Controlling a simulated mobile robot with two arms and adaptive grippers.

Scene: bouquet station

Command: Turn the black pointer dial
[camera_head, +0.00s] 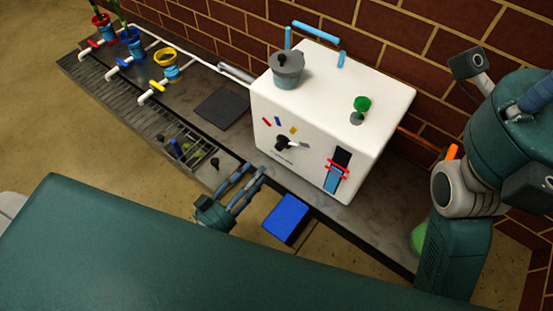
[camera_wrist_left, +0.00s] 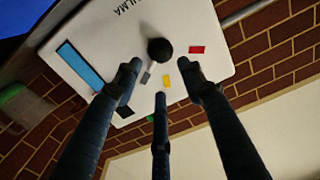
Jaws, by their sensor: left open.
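The black pointer dial (camera_head: 282,144) is on the front face of the white machine (camera_head: 350,88). Its light pointer extends right in the head view, towards a grey mark. Red, blue and yellow marks sit above the dial. My left gripper (camera_head: 254,176) is open and empty, in front of the machine and apart from the dial. In the left wrist view the dial (camera_wrist_left: 160,49) lies beyond the three spread fingers (camera_wrist_left: 159,80), near the red mark (camera_wrist_left: 197,50) and yellow mark (camera_wrist_left: 167,82). A finger may hide the blue mark. My right arm is at the right edge; its gripper is out of view.
A blue box (camera_head: 286,218) is below the machine's front. The machine bears a grey lidded pot (camera_head: 287,72), a green knob (camera_head: 362,103) and a blue handle (camera_head: 316,31). A dark mat (camera_head: 223,109) and coloured pots with taps lie left. A brick wall stands behind.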

